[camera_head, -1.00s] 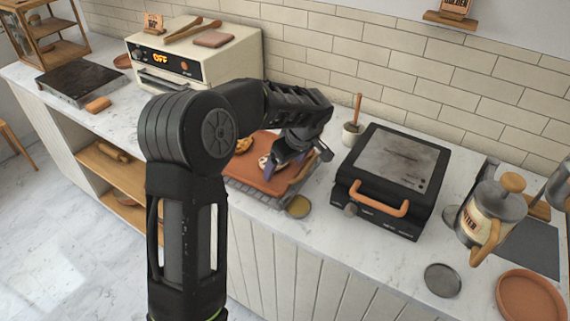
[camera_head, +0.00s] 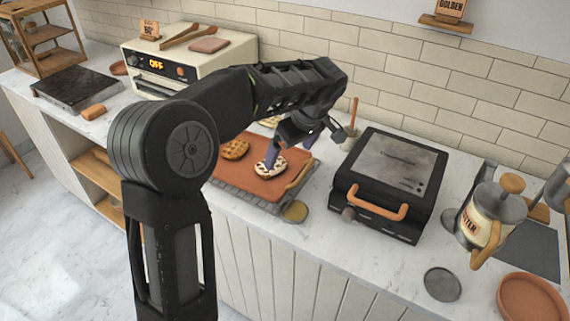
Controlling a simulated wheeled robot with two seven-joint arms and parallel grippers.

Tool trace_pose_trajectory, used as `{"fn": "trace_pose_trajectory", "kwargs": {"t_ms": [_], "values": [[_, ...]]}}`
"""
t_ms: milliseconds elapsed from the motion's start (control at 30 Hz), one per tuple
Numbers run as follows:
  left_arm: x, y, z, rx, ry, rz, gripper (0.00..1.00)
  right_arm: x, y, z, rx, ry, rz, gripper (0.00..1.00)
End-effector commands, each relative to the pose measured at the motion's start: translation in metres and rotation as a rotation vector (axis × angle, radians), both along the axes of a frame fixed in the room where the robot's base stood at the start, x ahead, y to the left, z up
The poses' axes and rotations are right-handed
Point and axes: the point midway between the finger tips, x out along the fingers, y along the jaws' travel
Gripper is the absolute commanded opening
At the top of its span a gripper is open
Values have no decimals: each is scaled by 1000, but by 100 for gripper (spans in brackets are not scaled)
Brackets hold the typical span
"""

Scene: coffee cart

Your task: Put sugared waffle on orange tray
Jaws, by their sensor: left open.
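The orange tray (camera_head: 238,182) lies on the counter on a dark rack, left of the black waffle iron. A waffle with white sugar on top (camera_head: 270,167) lies on the tray toward its right side. A plain golden waffle (camera_head: 234,149) lies to its left, and part of another pale waffle (camera_head: 270,122) shows behind my arm. My left gripper (camera_head: 290,152) is open above the tray, pointing down. One purple finger is close to the back of the sugared waffle; I cannot tell if it touches. My right gripper is not in view.
The black waffle iron (camera_head: 392,175) with its orange handle stands right of the tray. A small round gold lid (camera_head: 295,212) lies at the tray's front right corner. A French press (camera_head: 487,215) and a terracotta plate (camera_head: 531,299) are farther right. The cream oven (camera_head: 212,62) stands behind.

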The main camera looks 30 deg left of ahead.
Motion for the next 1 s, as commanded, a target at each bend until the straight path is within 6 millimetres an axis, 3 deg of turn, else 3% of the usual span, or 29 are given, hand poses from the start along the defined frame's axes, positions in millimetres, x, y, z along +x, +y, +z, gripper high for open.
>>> {"fn": "trace_pose_trajectory", "kwargs": {"t_ms": [100, 300, 1000], "values": [[-1, -7, 17, 0, -3, -2, 100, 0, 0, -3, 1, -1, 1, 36], [-4, -11, 29, 0, 0, -1, 100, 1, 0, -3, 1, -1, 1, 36], [-4, -11, 29, 0, 1, 0, 100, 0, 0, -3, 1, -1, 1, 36]]}}
